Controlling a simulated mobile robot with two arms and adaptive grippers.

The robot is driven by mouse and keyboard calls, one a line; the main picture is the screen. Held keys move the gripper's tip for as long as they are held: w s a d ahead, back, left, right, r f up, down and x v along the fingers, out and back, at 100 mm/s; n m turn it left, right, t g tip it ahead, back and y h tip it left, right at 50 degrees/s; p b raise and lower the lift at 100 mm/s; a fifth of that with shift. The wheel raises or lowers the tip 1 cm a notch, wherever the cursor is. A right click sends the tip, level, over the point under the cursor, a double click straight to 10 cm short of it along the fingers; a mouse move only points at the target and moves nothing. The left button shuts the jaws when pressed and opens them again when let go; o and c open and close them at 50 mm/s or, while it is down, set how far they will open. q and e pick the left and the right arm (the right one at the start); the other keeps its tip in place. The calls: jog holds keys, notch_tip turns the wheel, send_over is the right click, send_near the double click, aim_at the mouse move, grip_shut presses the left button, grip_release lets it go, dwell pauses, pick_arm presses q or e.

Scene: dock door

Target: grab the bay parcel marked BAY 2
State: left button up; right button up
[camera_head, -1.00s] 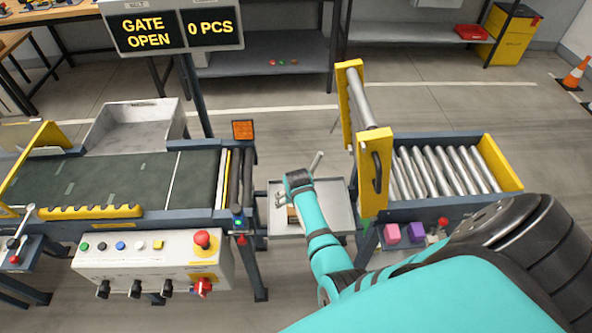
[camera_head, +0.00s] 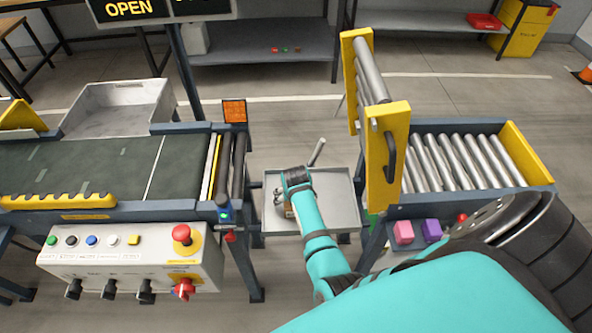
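My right arm reaches in from the lower right, and its gripper (camera_head: 281,202) is over the grey tray (camera_head: 335,205) between the two conveyors. A small brown thing (camera_head: 289,213) shows just beside the gripper, mostly hidden by my wrist. I cannot tell whether the fingers are around it or open. A pink block (camera_head: 403,232) and a purple block (camera_head: 432,231) sit on a small ledge below the right roller conveyor. No BAY 2 marking is readable on anything. My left gripper is not in view.
The green belt (camera_head: 90,165) and a control box (camera_head: 130,255) are on the left. A lever (camera_head: 317,152) rises behind the tray.

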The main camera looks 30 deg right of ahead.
jog(key=shift+s+a+r, duration=0.1)
jog(key=shift+a+r, duration=0.05)
jog(key=shift+r, duration=0.05)
jog(key=shift+f, duration=0.15)
jog(key=shift+f, duration=0.15)
dwell(0.4)
jog(key=shift+c, duration=0.4)
jog(key=c, duration=1.3)
